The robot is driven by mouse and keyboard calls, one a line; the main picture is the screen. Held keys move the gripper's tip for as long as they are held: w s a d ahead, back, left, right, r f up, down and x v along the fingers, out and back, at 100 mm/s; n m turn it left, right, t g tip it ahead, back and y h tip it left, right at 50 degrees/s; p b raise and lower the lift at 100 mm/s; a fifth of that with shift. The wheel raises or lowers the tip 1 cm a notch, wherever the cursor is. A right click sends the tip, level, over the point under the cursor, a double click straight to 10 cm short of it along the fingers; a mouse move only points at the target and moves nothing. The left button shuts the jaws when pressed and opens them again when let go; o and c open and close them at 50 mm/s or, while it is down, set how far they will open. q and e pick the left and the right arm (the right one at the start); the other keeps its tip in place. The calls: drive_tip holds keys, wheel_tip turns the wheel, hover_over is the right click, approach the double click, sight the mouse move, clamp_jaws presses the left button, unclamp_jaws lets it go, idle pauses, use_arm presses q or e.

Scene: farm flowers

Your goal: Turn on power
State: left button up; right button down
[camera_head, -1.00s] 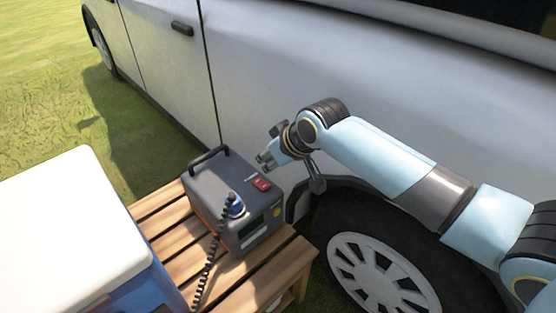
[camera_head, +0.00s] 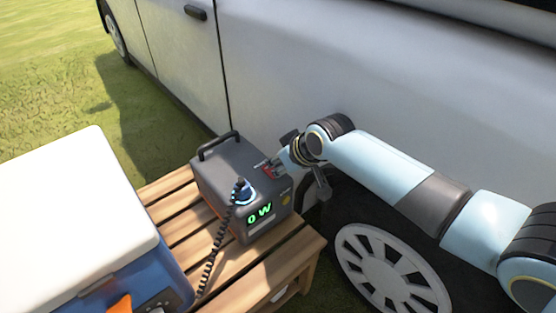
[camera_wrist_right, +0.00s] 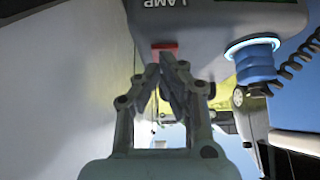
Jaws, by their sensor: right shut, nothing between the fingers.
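The grey power station (camera_head: 238,175) stands on a slatted wooden bench, with a black carry handle on top. Its front display (camera_head: 260,213) is lit and reads "0 W" in green. A blue plug (camera_head: 243,192) with a coiled black cord sits on it; in the right wrist view the plug (camera_wrist_right: 258,62) has a glowing ring at its base. My right gripper (camera_head: 277,168) is shut and empty, its tips at the red switch (camera_head: 268,172). The red switch (camera_wrist_right: 165,47) also shows just past the fingertips (camera_wrist_right: 163,62) in the wrist view, partly hidden; contact is hard to tell.
The wooden bench (camera_head: 283,262) stands beside a white vehicle (camera_head: 300,70) with its wheel (camera_head: 390,270) at the lower right. A white-lidded blue cooler (camera_head: 70,210) is at the left. Open grass (camera_head: 50,110) lies behind.

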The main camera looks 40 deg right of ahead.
drive_tip(key=shift+w, duration=0.1)
drive_tip(key=shift+w+r, duration=0.3)
drive_tip(key=shift+w, duration=0.35)
drive_tip(key=shift+r+p, duration=0.35)
drive_tip(key=shift+p, duration=0.15)
wheel_tip(320, 180, up, 4)
drive_tip(key=p, duration=0.4)
drive_tip(key=shift+s, duration=0.1)
drive_tip(key=s+r+p, duration=0.3)
drive_tip(key=s+r, duration=0.2)
drive_tip(key=s, duration=0.3)
drive_tip(key=shift+d+r, duration=0.25)
